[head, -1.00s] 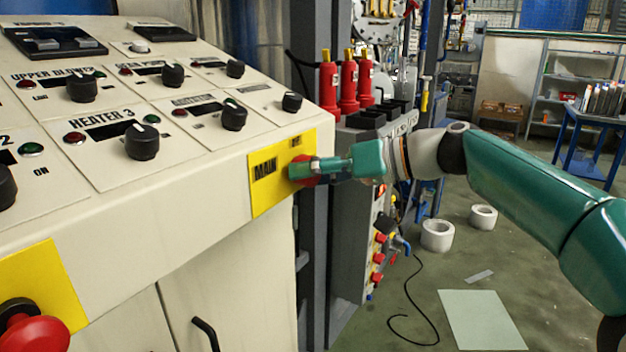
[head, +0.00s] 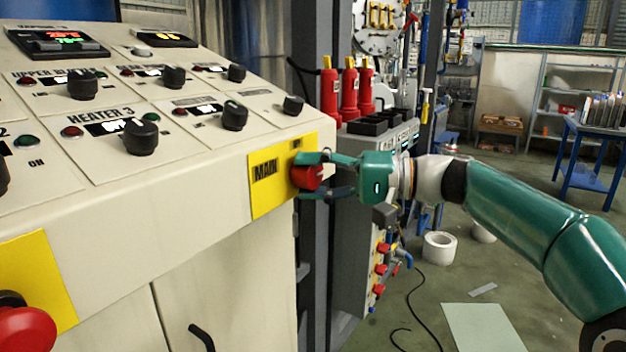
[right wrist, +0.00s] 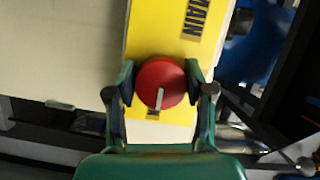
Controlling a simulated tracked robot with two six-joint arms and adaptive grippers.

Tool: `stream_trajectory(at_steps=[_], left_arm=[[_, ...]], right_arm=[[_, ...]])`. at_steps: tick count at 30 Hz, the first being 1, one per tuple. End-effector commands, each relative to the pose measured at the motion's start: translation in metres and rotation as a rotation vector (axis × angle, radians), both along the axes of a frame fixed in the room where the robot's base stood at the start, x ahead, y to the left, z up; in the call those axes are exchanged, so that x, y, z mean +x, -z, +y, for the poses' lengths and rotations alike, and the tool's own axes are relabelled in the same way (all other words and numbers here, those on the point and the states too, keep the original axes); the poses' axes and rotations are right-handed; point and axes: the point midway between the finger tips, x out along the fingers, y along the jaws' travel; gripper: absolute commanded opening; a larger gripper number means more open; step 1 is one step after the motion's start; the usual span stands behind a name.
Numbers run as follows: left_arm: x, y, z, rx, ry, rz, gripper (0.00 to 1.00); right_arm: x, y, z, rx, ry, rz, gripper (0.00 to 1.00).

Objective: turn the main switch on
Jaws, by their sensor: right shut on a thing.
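The main switch is a red round knob (head: 306,177) on a yellow plate (head: 268,184) marked MAIN, at the right end of the cream control panel (head: 170,215). In the right wrist view the red knob (right wrist: 160,84) shows a pale line at its lower middle. My right gripper (head: 322,176) reaches it from the right, with one finger above and one below. In the right wrist view the fingers of my right gripper (right wrist: 160,88) are on either side of the knob, shut on it. My left gripper is not in view.
Lit displays (head: 65,40) and several black knobs sit on the panel. A red emergency button (head: 25,330) is at the lower left. Red cylinders (head: 349,90) and a grey cabinet stand behind the gripper.

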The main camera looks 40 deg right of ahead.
Motion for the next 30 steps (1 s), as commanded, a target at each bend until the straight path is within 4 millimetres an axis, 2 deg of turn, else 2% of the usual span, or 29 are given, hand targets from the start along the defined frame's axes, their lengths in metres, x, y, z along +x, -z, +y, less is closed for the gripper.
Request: stream_trajectory(at_steps=[17,18,22,30], left_arm=[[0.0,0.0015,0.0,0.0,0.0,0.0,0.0],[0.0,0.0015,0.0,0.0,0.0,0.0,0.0],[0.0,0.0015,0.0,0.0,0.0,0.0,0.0],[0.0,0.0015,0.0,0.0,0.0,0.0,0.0]], right_arm=[[0.0013,0.0002,-0.0029,0.04,0.011,0.017,0.18],[0.0013,0.0002,-0.0029,0.04,0.011,0.017,0.54],[0.0011,0.0004,-0.0022,0.04,0.008,0.017,0.76],[0.0005,0.0004,-0.0009,0.039,0.005,0.017,0.78]])
